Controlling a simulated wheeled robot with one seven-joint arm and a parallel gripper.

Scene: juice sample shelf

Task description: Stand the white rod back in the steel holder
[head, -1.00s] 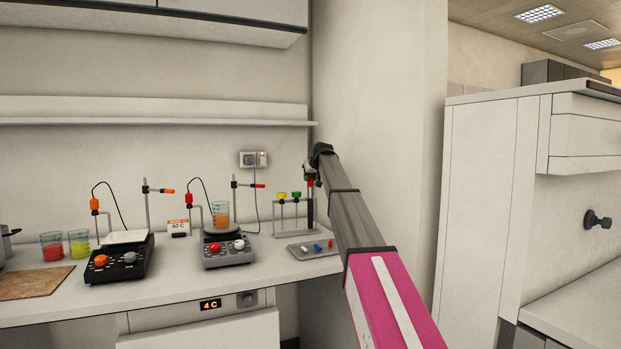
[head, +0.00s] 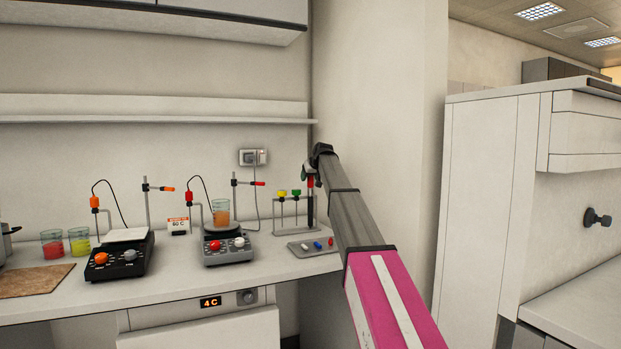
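The steel holder (head: 276,216) is a small rack on the bench at the back right corner. Items with yellow (head: 282,193) and green (head: 296,192) tops stand in it. A red top (head: 311,183) shows at its right end, above a dark upright part, just below my gripper (head: 309,177). My gripper is at the holder's right end, partly hidden behind my own arm. It is too small to tell whether its fingers are open, shut or touching the red top. I cannot pick out a white rod in the holder. A small white piece lies in the tray among coloured ones.
The grey tray (head: 298,250) lies in front of the holder. Left of it are a grey stirrer (head: 228,252) with a beaker, a black stirrer (head: 122,263), clamp stands and two juice beakers. A wall (head: 385,120) rises close on the right.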

